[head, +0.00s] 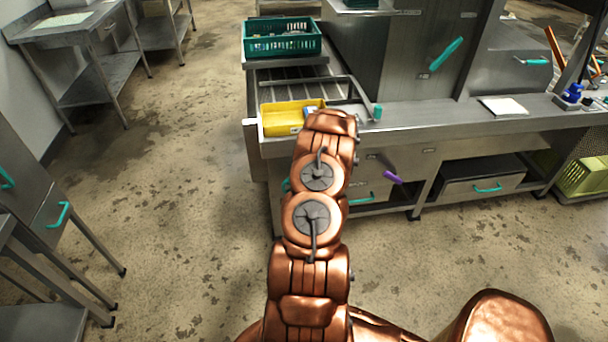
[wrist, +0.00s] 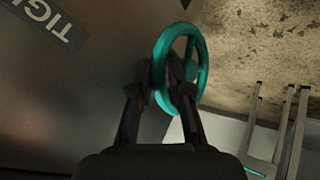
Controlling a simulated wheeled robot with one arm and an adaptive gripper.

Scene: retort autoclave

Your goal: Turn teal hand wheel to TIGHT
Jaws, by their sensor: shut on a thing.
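The teal hand wheel (wrist: 203,70) stands upright in the wrist view, seen at a slant, on a grey metal panel (wrist: 80,105). A label on that panel (wrist: 45,22) shows the letters "TIGH", cut off by the frame edge. My gripper (wrist: 162,88) is shut on the near side of the wheel's rim, with one dark finger on each side of it. In the head view my arm covers my gripper and most of the wheel; a small teal bit (head: 285,185) shows just left of the arm.
A yellow bin (head: 283,118) and a green crate (head: 283,42) sit on the metal counter. A purple handle (head: 393,177) and a teal drawer handle (head: 487,188) stick out of the counter front, right of my arm. The floor at left (head: 190,180) is clear.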

